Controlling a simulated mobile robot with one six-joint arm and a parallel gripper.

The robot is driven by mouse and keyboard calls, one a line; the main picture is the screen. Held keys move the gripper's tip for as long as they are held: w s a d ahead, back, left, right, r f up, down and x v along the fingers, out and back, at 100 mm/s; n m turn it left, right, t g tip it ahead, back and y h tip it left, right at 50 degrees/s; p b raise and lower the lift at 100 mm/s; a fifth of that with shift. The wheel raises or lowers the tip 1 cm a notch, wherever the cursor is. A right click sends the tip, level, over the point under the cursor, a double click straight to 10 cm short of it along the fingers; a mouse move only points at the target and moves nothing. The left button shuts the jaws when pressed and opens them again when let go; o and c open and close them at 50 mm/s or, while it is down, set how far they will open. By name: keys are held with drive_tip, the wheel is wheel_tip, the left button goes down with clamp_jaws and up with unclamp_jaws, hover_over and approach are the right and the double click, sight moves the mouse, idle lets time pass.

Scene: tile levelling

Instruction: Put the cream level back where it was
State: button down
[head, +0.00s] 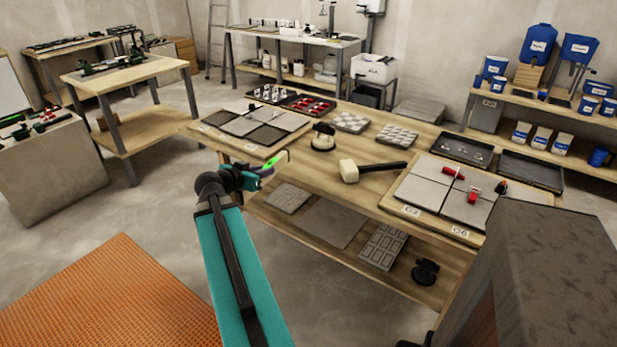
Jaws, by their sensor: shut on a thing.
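My gripper (265,172) is at the end of my teal arm, in front of the near left edge of the long workbench (325,175). It is shut on a small pale thing with a bright green part (281,158), which seems to be the cream level. The level is small here and partly hidden by my gripper, so its shape is unclear. It appears raised, just in front of the bench edge and below the left tile board (286,142).
The right tile board (405,197) carries red clips (474,195). Dark trays (530,171) lie behind it. A side table (125,76) stands at left. Floor between is clear.

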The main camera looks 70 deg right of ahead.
drive_tip(key=shift+m+g, duration=0.7)
drive_tip(key=shift+g, duration=0.2)
drive_tip(key=s, duration=0.1)
drive_tip(key=s+d, duration=0.1)
drive_tip(key=s, duration=0.1)
drive_tip(key=s+d, duration=0.1)
drive_tip(key=s, duration=0.1)
drive_tip(key=shift+f, duration=0.3)
drive_tip(key=shift+d, duration=0.1)
drive_tip(key=s+d+p, duration=0.1)
drive_tip(key=d, duration=0.3)
drive_tip(key=s+d+f, duration=0.1)
drive_tip(key=d, duration=0.4)
drive_tip(key=s+d+p, duration=0.1)
drive_tip(key=d, duration=0.4)
drive_tip(key=shift+s+d+f+p, duration=0.1)
drive_tip(key=shift+f+p, duration=0.1)
drive_tip(key=shift+p, duration=0.1)
drive_tip(key=shift+d, duration=0.1)
drive_tip(key=shift+s+d, duration=0.15)
drive_tip(key=shift+d, duration=0.45)
drive_tip(key=shift+f+p, duration=0.65)
drive_tip(key=shift+f, duration=1.2)
drive_tip(key=shift+f, duration=0.1)
drive_tip(key=c, duration=1.6)
unclamp_jaws()
drive_tip(key=shift+c, duration=0.2)
